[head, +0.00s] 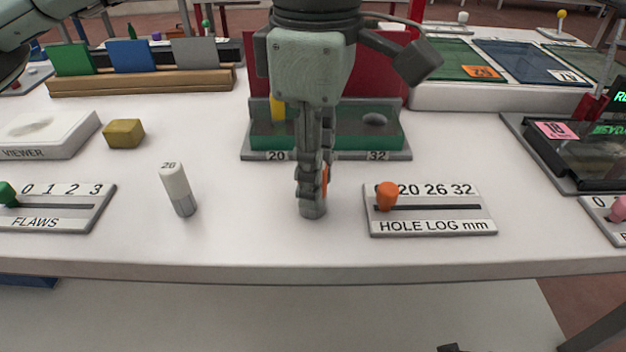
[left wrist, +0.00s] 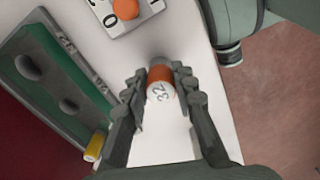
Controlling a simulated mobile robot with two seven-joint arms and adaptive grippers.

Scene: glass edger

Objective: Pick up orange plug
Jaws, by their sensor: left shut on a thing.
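The orange plug (left wrist: 160,76) has a pale top marked 32 and stands upright between the fingers of my left gripper (left wrist: 162,92) in the left wrist view. In the head view my left gripper (head: 314,172) points straight down and is shut on the plug. There the fingers hide most of the plug; a strip of orange (head: 325,180) and its grey lower end (head: 313,211) show. I cannot tell whether its lower end touches the table. My right gripper is not in view.
The hole log board (head: 430,225) with an orange peg lies just right of the plug. A green-grey holder (head: 395,146) is behind, with a yellow plug (head: 278,107). The table front (head: 300,245) is clear.

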